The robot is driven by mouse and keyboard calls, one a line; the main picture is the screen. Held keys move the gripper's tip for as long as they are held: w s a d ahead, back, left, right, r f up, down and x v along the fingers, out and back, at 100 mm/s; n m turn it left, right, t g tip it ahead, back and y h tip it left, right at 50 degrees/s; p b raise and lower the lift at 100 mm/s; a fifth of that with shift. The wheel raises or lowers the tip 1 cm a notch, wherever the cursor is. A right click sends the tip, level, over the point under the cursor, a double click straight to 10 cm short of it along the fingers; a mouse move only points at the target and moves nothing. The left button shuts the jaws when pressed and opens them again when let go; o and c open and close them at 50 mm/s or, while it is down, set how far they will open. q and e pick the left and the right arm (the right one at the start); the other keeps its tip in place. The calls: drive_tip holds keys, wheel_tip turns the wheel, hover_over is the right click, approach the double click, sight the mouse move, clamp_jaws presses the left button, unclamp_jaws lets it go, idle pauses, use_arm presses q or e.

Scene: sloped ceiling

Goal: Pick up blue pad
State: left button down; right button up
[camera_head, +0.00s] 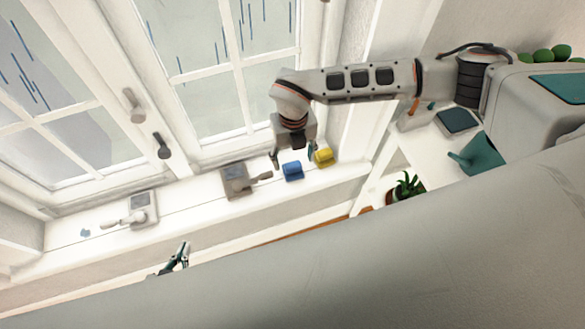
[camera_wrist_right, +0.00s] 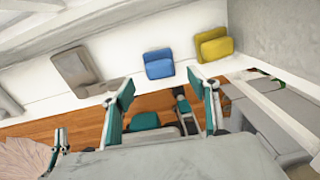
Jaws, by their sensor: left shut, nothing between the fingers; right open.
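The blue pad (camera_head: 292,171) lies on the white window sill, and it also shows in the right wrist view (camera_wrist_right: 158,64). My right gripper (camera_head: 292,155) is open and empty above the sill by the blue pad. In the right wrist view, the pad appears beyond the gap between the two teal fingertips (camera_wrist_right: 160,82), with nothing held. Whether a finger touches it cannot be told. My left gripper (camera_head: 180,257) is shut and empty, low in the head view, in front of the sill and well left of the pad.
A yellow pad (camera_head: 323,157) lies close to the right of the blue one. A grey handled device (camera_head: 236,181) is to its left, with a similar one (camera_head: 143,206) further left. Window panes rise behind the sill. A potted plant (camera_head: 407,187) stands lower right.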

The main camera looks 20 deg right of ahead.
sight(293, 164)
wheel_tip(293, 164, down, 4)
drive_tip(key=shift+w+f+b, duration=0.15)
drive_tip(key=shift+f+b, duration=0.1)
drive_tip(key=shift+b, duration=0.15)
drive_tip(key=shift+f, duration=0.2)
drive_tip(key=shift+r, duration=0.1)
drive_tip(key=c, duration=1)
use_arm(q)
drive_tip(key=shift+w+a, duration=0.15)
drive_tip(key=shift+w, duration=0.05)
drive_tip(key=shift+f, duration=0.15)
drive_tip(key=shift+s, duration=0.1)
use_arm(e)
drive_tip(key=shift+r, duration=0.1)
